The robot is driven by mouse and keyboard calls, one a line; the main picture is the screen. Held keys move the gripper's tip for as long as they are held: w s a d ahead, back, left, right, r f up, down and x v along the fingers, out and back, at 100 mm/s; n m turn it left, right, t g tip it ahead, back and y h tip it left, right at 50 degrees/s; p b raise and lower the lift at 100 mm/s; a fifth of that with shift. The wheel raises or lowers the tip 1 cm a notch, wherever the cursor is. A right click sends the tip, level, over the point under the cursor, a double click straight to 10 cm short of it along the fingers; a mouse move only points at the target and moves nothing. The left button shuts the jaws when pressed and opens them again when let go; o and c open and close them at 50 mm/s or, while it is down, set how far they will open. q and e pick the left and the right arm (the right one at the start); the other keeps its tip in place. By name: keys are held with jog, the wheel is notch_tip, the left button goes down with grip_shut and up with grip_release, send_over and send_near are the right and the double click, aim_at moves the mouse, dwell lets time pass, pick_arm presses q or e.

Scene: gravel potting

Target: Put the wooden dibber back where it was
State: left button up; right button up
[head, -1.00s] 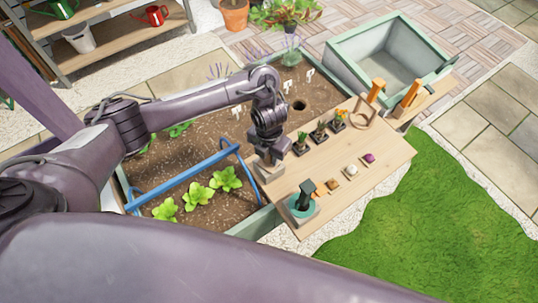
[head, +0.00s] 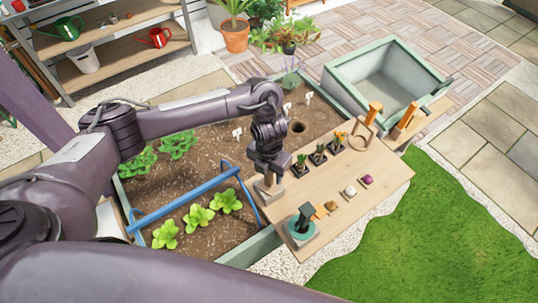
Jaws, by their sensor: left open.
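I cannot make out the wooden dibber for certain. My left gripper (head: 270,174) points down at a pale block (head: 265,192) on the left edge of the wooden board (head: 345,207). The gripper is open; its fingertips are small, and what stands between them or in the block is hidden. Two upright orange handles, one near the back of the board (head: 374,111) and one on the side ledge (head: 407,116), are apart from the gripper. My right gripper is not in view.
The board also holds several small potted plants (head: 318,155), a wooden ring (head: 360,136), small coloured pieces (head: 350,191) and a dark green item on a teal base (head: 304,222). A blue bar frame (head: 190,202) spans the bed. A green-rimmed bin (head: 388,80) stands behind.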

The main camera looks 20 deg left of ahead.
pick_arm(q)
notch_tip(320, 180, up, 8)
jog(key=shift+r+p, duration=0.25)
jog(key=shift+p, duration=0.3)
